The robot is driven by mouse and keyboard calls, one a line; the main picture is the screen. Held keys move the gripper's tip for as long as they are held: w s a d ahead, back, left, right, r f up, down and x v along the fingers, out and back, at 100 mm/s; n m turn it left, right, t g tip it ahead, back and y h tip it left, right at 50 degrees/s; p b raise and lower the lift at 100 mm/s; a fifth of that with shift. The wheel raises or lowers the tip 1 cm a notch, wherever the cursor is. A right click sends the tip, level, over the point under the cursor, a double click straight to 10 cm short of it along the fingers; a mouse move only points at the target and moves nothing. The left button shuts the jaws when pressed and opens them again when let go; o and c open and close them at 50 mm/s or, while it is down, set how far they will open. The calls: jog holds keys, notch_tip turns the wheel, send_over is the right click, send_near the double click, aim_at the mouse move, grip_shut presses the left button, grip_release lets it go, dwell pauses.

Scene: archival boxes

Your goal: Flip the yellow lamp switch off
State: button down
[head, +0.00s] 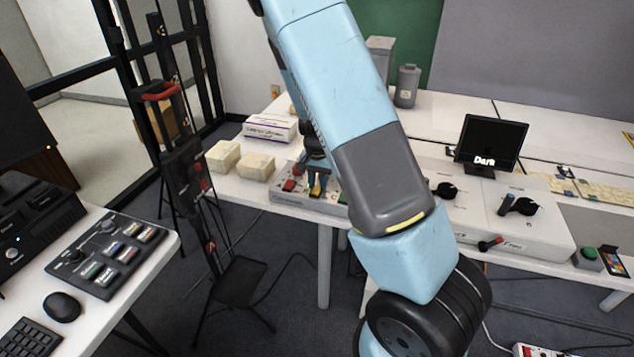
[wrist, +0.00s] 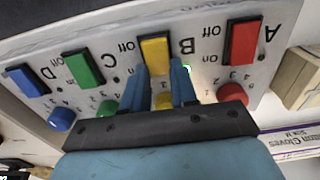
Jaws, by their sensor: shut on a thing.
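The yellow switch (wrist: 154,48) is a rocker marked B on a white panel (wrist: 210,43), which appears upside down in the wrist view. My gripper (wrist: 160,70) is shut on the yellow switch, one blue finger on each side of its lower part. A small light glows beside the right finger. A yellow knob (wrist: 163,101) shows partly between the fingers. In the head view, my gripper (head: 316,178) reaches down to the switch panel (head: 292,200) at the table's edge. The switch's exact tilt is hard to tell.
Red switch A (wrist: 242,41) and green switch C (wrist: 83,67) flank the yellow one, with blue switch D (wrist: 27,80) farther left. Knobs sit below them. Pale blocks (head: 257,167) and a glove box (head: 270,128) stand left of the panel.

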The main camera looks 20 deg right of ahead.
aim_at(313, 199)
jog(key=shift+s+a+r+t+h, duration=0.1)
jog(key=shift+s+a+t+h, duration=0.05)
jog(key=shift+t+h, duration=0.35)
jog(key=shift+s+a+t+h, duration=0.15)
jog(key=shift+t+h, duration=0.15)
jog(key=shift+t, duration=0.3)
jog(key=c, duration=0.9)
grip_release()
jog(key=shift+v, duration=6.85)
jog(key=shift+a, duration=0.1)
